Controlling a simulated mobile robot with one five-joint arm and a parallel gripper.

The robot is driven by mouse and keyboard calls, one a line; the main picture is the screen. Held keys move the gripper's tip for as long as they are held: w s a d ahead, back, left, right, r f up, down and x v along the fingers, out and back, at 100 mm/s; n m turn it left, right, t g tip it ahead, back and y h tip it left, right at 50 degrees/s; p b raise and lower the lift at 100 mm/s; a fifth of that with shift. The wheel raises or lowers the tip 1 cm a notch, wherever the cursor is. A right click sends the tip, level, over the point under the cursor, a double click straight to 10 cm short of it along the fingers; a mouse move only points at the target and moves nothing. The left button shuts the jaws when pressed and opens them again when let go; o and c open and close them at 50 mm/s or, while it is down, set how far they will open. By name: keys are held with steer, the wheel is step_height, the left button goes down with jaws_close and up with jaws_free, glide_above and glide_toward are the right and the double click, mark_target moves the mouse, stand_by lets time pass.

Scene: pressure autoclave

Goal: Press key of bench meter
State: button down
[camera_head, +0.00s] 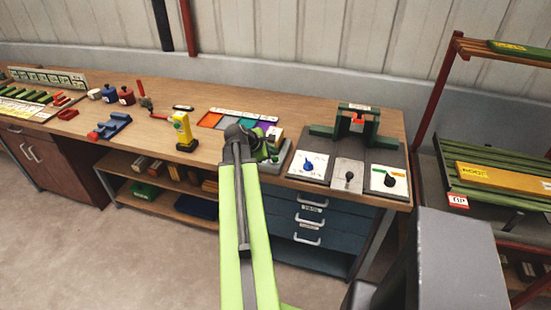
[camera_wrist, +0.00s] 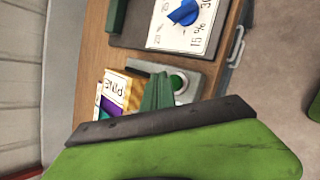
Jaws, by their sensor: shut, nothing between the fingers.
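A low grey unit with a round green key (camera_wrist: 178,83), which looks like the bench meter (camera_wrist: 192,92), sits near the front edge of the bench. In the head view the unit (camera_head: 281,160) is partly hidden behind my arm. A wood block marked PINE (camera_wrist: 122,88) stands at its left in the wrist view. My gripper (camera_wrist: 160,82) is shut and empty, its green fingers just left of the key in that view. I cannot tell whether they touch the unit. In the head view my gripper (camera_head: 270,152) is over the unit, mostly hidden by my wrist.
Right of the unit is a dark panel with a blue dial (camera_head: 308,167), a black knob (camera_head: 349,176) and a green stand (camera_head: 345,127). A yellow device (camera_head: 183,131) and a blue holder (camera_head: 110,126) stand left. A rack (camera_head: 490,180) is at right.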

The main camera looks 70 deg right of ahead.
mark_target(273, 160)
steer(key=shift+f, duration=0.1)
stand_by(0.5)
steer(key=shift+f+b, duration=0.35)
steer(key=shift+b, duration=0.1)
steer(key=shift+f+b, duration=0.45)
steer(key=shift+b, duration=0.05)
stand_by(0.4)
steer(key=shift+r, duration=0.1)
steer(key=shift+r+p, duration=0.8)
steer(key=shift+p, duration=0.15)
step_height(273, 160, up, 5)
steer(key=p, duration=0.5)
steer(key=shift+r, duration=0.1)
